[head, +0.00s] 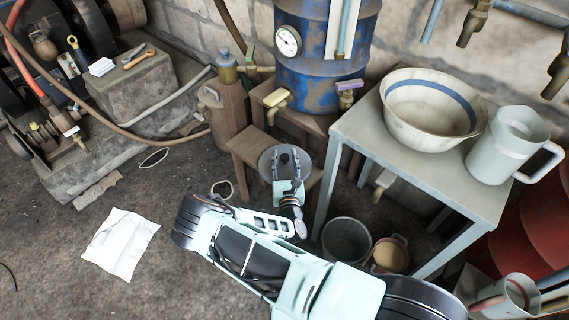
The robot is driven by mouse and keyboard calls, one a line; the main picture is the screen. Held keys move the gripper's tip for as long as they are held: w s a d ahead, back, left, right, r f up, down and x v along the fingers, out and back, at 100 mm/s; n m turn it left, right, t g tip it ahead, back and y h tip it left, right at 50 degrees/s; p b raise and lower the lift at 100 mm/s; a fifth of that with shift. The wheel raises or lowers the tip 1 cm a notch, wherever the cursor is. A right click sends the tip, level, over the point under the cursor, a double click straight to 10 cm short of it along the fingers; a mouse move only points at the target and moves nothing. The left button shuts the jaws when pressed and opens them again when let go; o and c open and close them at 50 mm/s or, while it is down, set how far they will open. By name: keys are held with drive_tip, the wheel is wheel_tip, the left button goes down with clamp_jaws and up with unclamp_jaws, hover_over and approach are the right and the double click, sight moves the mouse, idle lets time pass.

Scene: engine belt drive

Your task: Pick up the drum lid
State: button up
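A round grey disc (268,160), which looks like the drum lid, is at the low wooden step in front of the blue drum. My gripper (286,154) is directly over the disc in the head view, its dark fingers pointing toward the drum. The fingers look spaced apart, but I cannot tell whether they close on a handle or knob between them. I also cannot tell whether the disc rests on the step or is held just above it. The wrist covers the disc's near edge.
The blue drum (315,65) with a gauge and taps stands behind. A metal table (365,130) at right carries a bowl (425,125) and a jug (505,145). Buckets (346,240) stand below. A paper sheet (121,243) lies on open floor at left.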

clamp_jaws()
drive_tip(key=shift+r, duration=0.15)
